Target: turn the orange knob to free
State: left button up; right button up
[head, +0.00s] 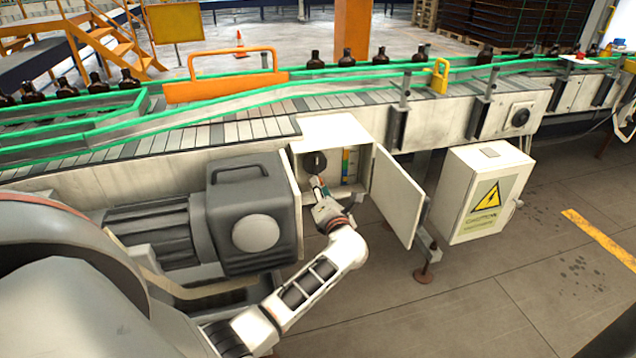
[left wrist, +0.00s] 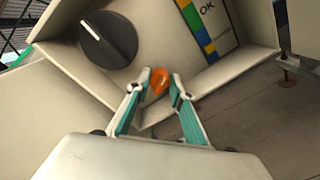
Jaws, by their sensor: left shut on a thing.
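The orange knob (left wrist: 160,82) shows in the left wrist view, low in the open box, between the fingertips of my left gripper (left wrist: 162,84). The gripper is shut on it, and the fingers hide part of the knob. In the head view, my left gripper (head: 318,187) reaches into the front of the open white box (head: 334,128) and covers the knob. A larger black dial (left wrist: 108,40) with a white pointer line is above and left of the knob; it also shows in the head view (head: 315,162). My right gripper is not in view.
The box door (head: 396,196) stands open to the right of my left arm. A grey motor (head: 250,215) is close on the left. A cabinet with a warning sign (head: 485,195) stands further right. Amber bottles (head: 377,56) stand on the conveyor behind.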

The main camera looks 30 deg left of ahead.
pick_arm(q)
jog(key=m+p, duration=0.3)
jog(key=m, duration=0.1)
jog(key=shift+m+p, duration=0.55)
jog(key=shift+m, duration=0.05)
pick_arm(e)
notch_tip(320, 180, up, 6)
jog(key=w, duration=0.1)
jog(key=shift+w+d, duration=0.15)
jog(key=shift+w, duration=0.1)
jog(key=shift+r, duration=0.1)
pick_arm(q)
jog(key=shift+f, duration=0.1)
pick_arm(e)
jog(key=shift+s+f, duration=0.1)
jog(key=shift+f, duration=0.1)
pick_arm(q)
jog(key=o, duration=1.1)
jog(key=shift+d, duration=0.1)
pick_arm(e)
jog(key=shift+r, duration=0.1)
pick_arm(q)
jog(key=shift+f, duration=0.1)
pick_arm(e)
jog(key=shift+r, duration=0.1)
